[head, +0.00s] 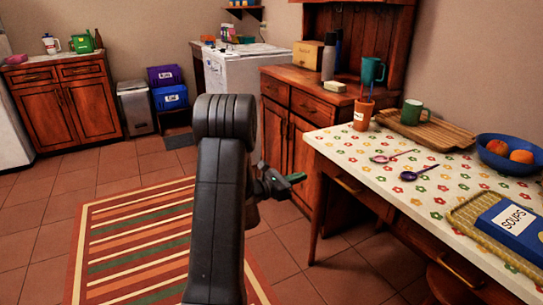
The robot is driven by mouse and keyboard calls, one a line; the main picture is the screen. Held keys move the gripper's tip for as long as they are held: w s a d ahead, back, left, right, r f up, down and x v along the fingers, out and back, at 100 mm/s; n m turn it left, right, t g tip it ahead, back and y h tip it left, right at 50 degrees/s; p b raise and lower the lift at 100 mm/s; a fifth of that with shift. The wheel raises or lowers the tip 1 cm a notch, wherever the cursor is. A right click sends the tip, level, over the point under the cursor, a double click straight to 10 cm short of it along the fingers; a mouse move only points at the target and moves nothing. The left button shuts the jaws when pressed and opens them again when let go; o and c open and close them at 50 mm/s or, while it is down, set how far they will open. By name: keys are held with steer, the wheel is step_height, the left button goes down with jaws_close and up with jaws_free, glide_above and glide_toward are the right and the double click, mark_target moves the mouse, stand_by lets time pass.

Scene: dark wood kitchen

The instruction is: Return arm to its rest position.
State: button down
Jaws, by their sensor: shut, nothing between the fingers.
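My arm (220,190) rises from the bottom centre of the head view, black and bent, with its elbow at the top. My gripper (291,180) shows just right of the arm, partly hidden behind it. It is shut and empty, with a greenish tip pointing right. It is over the floor, apart from the flowered table at its right.
A striped rug (125,245) lies left of my arm. Open tiled floor (60,185) extends beyond.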

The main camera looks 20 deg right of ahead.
stand_by(0.3)
steer(key=b, duration=0.1)
glide_toward(333, 167)
steer(key=d+r, duration=0.1)
steer(key=d, duration=0.1)
steer(key=s+d, duration=0.1)
steer(key=d, duration=0.1)
steer(key=s+d+r, duration=0.1)
steer(key=d, duration=0.2)
steer(key=shift+s+r, duration=0.15)
steer(key=shift+r, duration=0.15)
steer(key=shift+d+r, duration=0.1)
steer(key=shift+d, duration=0.1)
